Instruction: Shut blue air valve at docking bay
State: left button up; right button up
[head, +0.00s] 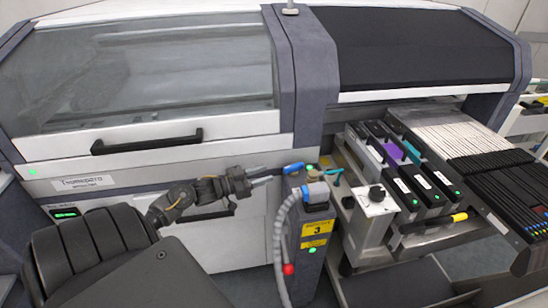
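A teal lever (334,176) and a blue hose coupling (316,190) are just right of and below the handle. My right gripper is not in view.
A grey hose (278,245) with a red end hangs along the post. A feeder trolley (375,205) with several feeder cartridges and a yellow-tipped handle (458,217) stands at right. The machine's front panel (240,240) with black handles is behind my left arm.

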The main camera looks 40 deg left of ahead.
pick_arm(q)
jog(key=shift+s+a, duration=0.25)
jog(key=shift+s, duration=0.3)
